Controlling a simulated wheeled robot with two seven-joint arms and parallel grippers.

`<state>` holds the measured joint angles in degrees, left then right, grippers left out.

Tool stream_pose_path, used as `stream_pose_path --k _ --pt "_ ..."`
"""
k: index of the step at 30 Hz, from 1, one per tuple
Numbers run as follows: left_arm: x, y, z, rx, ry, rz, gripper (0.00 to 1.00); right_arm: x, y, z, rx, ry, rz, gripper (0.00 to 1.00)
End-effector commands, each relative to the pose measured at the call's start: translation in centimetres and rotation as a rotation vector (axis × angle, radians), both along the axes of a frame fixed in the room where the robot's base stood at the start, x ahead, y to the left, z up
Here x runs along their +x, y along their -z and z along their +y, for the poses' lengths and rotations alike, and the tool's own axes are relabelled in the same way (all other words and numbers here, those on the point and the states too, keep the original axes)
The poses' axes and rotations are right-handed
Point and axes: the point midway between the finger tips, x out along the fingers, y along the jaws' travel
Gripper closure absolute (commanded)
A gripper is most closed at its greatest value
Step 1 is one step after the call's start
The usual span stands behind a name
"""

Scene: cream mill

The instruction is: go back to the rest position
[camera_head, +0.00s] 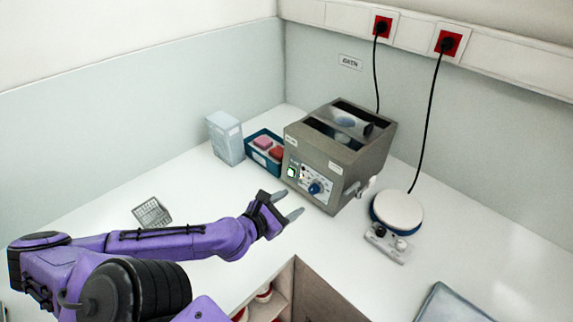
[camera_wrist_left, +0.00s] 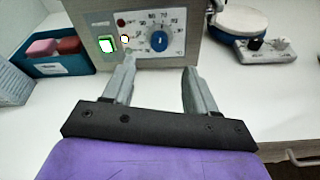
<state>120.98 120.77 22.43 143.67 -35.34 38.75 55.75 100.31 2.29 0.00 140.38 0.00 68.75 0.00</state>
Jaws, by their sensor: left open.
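My left gripper (camera_head: 293,206) reaches in from the left on a purple arm, with its two grey fingers spread and nothing between them. It is just in front of the grey machine (camera_head: 327,152), above the white counter. In the left wrist view the open fingers (camera_wrist_left: 158,82) point at the machine's front panel, which has a blue knob (camera_wrist_left: 158,40) and a lit green switch (camera_wrist_left: 107,44). I cannot tell for sure whether a fingertip touches the panel. My right gripper is in neither view.
A blue bin (camera_head: 259,157) with pink and red items and a pale box (camera_head: 225,138) stand left of the machine. A wire rack (camera_head: 152,213) lies near my left arm. A round white-topped device (camera_head: 398,211) with a control box (camera_head: 388,243) sits right. An open shelf is below the counter's front edge.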

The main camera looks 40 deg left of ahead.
Motion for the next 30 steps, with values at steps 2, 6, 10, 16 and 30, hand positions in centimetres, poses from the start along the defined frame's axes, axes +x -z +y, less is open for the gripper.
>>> stream_pose_path --k 2,6,10,16,30 --pt "-0.5 -0.3 0.0 -0.001 -0.001 0.002 0.43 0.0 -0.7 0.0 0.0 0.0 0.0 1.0" --pt "-0.6 -0.1 0.0 0.0 0.0 0.0 0.43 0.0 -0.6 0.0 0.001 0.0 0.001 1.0" --pt "-0.6 -0.1 0.0 0.0 0.001 0.0 0.43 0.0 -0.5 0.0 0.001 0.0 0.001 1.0" --pt "-0.6 -0.1 0.0 0.0 0.0 0.0 0.43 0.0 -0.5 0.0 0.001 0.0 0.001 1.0" --pt "3.8 1.2 -0.3 0.003 0.006 -0.005 0.43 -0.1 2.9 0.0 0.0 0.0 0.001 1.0"
